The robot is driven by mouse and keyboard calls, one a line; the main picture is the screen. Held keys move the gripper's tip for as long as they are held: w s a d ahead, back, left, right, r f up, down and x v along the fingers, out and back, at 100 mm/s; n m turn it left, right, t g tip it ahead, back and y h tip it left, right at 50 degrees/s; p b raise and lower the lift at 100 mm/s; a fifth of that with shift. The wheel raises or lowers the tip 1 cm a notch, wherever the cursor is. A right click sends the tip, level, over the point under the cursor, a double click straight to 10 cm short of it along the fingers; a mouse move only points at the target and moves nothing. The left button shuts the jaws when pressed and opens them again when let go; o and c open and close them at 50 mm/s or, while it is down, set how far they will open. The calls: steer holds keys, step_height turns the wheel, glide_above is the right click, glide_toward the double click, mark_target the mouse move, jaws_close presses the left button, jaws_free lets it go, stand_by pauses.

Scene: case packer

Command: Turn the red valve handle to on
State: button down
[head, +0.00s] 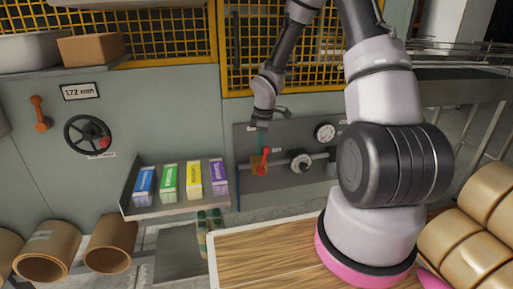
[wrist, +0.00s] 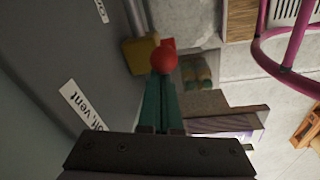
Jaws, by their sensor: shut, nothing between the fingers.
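The red valve handle (head: 265,157) sits on a yellow valve body (head: 258,168) on the grey panel, and stands roughly upright in the head view. In the wrist view the rounded red end of the handle (wrist: 164,58) is just beyond my fingertips, beside the yellow body (wrist: 138,54). My gripper (head: 263,143) is shut and empty, with its green fingers (wrist: 161,82) together at the handle. I cannot tell whether they touch it. A label reading "off, vent" (wrist: 82,107) and part of an "on" label (wrist: 101,10) show on the panel in the wrist view.
A shelf (head: 178,208) with several coloured cartons juts out left of the valve. A pressure gauge (head: 325,132) and a round fitting (head: 301,163) are to its right. A black handwheel (head: 88,135) is farther left. A wooden-topped surface (head: 265,255) lies below.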

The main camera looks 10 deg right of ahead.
steer(key=d+f+y, duration=0.6)
steer(key=d+y, duration=0.4)
steer(key=y, duration=0.2)
steer(key=shift+f+m, duration=0.3)
steer(key=shift+m, duration=0.1)
stand_by(0.3)
steer(key=shift+d, duration=0.1)
stand_by(0.4)
